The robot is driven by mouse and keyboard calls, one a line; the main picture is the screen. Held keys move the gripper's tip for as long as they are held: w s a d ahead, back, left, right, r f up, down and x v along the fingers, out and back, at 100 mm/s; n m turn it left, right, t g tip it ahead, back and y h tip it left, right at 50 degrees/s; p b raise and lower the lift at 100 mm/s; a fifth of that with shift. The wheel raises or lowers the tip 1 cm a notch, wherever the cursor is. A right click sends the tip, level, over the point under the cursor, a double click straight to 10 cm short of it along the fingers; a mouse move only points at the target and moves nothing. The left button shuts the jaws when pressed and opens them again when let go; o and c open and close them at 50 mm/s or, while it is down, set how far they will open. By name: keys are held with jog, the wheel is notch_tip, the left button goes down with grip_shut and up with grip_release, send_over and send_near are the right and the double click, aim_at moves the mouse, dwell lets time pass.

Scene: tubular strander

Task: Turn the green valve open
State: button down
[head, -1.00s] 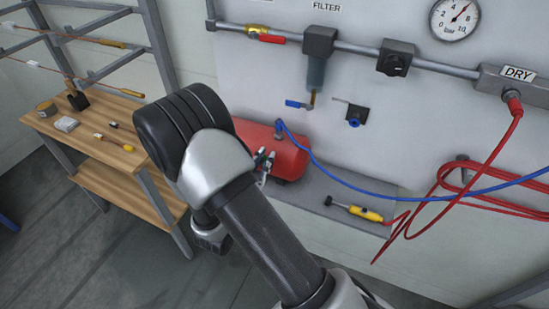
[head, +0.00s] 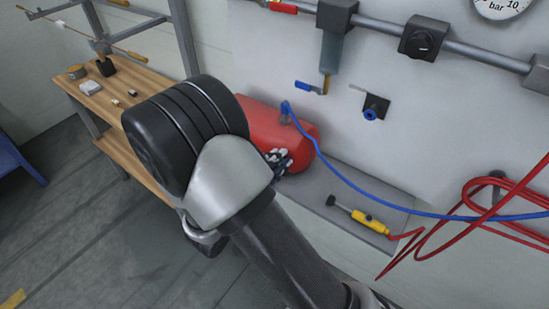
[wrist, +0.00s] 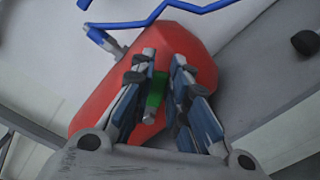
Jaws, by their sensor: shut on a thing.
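The green valve (wrist: 155,90) shows in the wrist view as a small green handle in front of the red tank, between my two fingers. My gripper (wrist: 165,60) is shut on it, with one finger on each side. A pale round stub shows just below the green part. In the head view my gripper (head: 279,160) is at the front of the red tank (head: 298,140), partly behind my arm. The green valve cannot be made out there. The tank also fills the middle of the wrist view (wrist: 195,35).
A blue hose (head: 350,182) runs from the tank's top to the right. A yellow-handled tool (head: 365,218) lies on the grey shelf (head: 318,196). Red hose coils (head: 500,205) hang at right. A wooden bench (head: 85,92) stands at left.

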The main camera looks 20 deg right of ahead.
jog(key=shift+s+d+f+m, duration=0.2)
jog(key=shift+f+m, duration=0.65)
jog(key=shift+m, duration=0.65)
jog(key=shift+s+d+f+m, duration=0.15)
jog(key=shift+f+m, duration=0.65)
jog(key=shift+m, duration=0.7)
jog(key=shift+a, duration=0.1)
jog(key=c, duration=1.5)
grip_release()
jog(key=shift+c, duration=0.2)
jog(key=shift+a, duration=0.1)
jog(key=v, duration=1.2)
